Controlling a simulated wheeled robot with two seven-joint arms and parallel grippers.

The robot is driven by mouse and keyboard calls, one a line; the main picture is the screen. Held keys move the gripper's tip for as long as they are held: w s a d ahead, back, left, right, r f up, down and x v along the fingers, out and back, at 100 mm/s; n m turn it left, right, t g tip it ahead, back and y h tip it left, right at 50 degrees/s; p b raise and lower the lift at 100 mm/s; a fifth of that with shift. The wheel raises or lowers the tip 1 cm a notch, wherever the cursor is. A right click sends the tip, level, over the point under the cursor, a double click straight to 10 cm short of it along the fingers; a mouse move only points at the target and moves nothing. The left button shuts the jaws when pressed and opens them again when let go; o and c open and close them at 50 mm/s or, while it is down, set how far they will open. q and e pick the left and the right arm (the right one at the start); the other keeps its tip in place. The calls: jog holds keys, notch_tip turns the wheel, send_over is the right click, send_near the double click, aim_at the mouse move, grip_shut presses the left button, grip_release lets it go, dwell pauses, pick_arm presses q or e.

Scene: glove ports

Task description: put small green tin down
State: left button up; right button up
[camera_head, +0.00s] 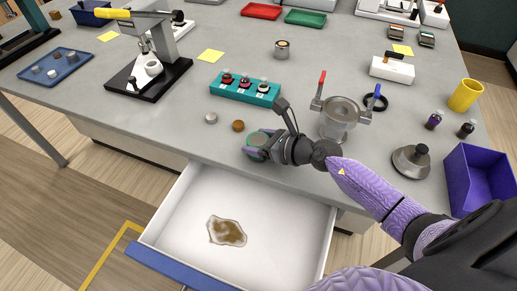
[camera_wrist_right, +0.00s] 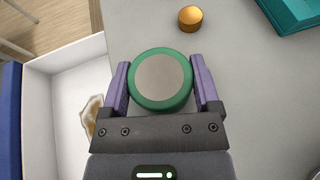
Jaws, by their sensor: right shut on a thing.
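The small green tin (camera_wrist_right: 163,79) has a green rim and a flat grey top. It sits between the two purple fingers of my right gripper (camera_wrist_right: 162,85), which is shut on it. In the head view the tin (camera_head: 257,142) is at the front edge of the grey table (camera_head: 190,110), just behind the open drawer. I cannot tell whether its underside touches the table. My right gripper also shows in the head view (camera_head: 265,146), its arm coming in from the right. My left gripper is not in view.
An open white drawer (camera_head: 180,215) holding a brown-stained piece (camera_head: 227,231) lies below the table edge. An orange-brown cap (camera_head: 238,126) and a grey cap (camera_head: 211,118) stand left of the tin.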

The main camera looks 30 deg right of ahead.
jog(key=shift+f, duration=0.3)
jog(key=o, duration=1.1)
jog(key=shift+r, duration=0.2)
jog(key=p+v, duration=0.1)
jog(key=v, duration=1.1)
jog(key=shift+f, duration=0.15)
